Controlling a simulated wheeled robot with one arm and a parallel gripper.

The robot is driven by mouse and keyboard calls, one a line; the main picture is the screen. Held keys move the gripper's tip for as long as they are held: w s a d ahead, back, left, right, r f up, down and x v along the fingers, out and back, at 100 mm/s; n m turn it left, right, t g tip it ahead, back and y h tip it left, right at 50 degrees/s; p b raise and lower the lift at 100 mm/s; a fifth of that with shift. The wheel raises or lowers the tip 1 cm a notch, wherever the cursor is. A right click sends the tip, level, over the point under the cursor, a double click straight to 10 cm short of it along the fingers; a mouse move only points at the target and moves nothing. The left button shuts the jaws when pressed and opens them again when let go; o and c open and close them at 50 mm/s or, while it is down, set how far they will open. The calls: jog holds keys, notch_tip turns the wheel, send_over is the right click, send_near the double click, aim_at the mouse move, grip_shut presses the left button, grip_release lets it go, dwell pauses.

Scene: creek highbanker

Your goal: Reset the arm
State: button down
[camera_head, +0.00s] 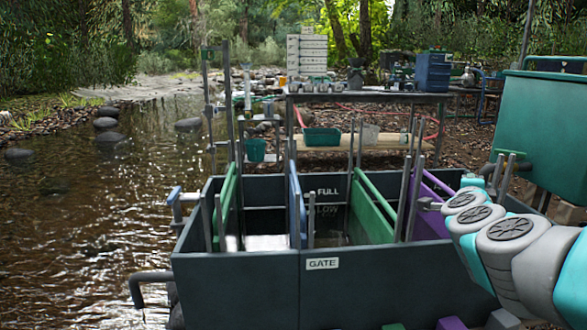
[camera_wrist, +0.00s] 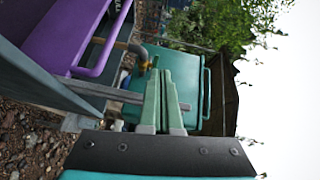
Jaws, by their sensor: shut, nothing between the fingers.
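My arm (camera_head: 510,230) reaches in from the right edge of the head view, bent beside the right end of the dark box marked GATE. Its end lies close to the purple panel's right side; the fingers are too small to make out there. In the wrist view my gripper (camera_wrist: 161,75) shows two pale green fingers pressed together with nothing between them. The wrist picture is tilted on its side. A purple panel (camera_wrist: 78,35) with a handle is at its upper left, and the teal tank (camera_wrist: 184,112) is behind the fingers.
The dark box (camera_head: 235,285) holds green (camera_head: 372,207), blue (camera_head: 296,200) and purple (camera_head: 434,198) panels with upright rods. The teal tank (camera_head: 545,130) stands close to my arm at right. A bench (camera_head: 370,97) is behind; creek water (camera_head: 80,220) lies left.

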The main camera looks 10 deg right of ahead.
jog(key=w+a+f+n+t+y+p, duration=0.15)
jog(key=a+n+y, duration=0.35)
jog(key=a, duration=0.5)
jog(key=w+a+f+n+y+p, duration=0.1)
jog(key=w+a+n+y+p, duration=0.3)
jog(key=a, duration=0.7)
jog(key=s+a+f+n+g+y, duration=0.2)
jog(key=s+a+f+n, duration=0.15)
jog(key=a, duration=0.35)
jog(key=s+a+f+n+g+y, duration=0.3)
jog(key=s+a+n, duration=0.1)
jog(key=a+n, duration=0.15)
jog(key=s+a+f+n+g+p, duration=0.25)
jog(key=s+a+f+g, duration=0.2)
jog(key=s, duration=0.45)
jog(key=s+d+f+n+g+h+p, duration=0.1)
jog(key=s+n+g, duration=0.3)
jog(key=s, duration=1.6)
jog(key=d+g+h+p, duration=0.1)
jog(key=g, duration=0.1)
jog(key=shift+d+f+g, duration=0.2)
jog(key=shift+f+g, duration=0.05)
jog(key=shift+g, duration=0.15)
jog(key=shift+w, duration=0.1)
dwell(1.1)
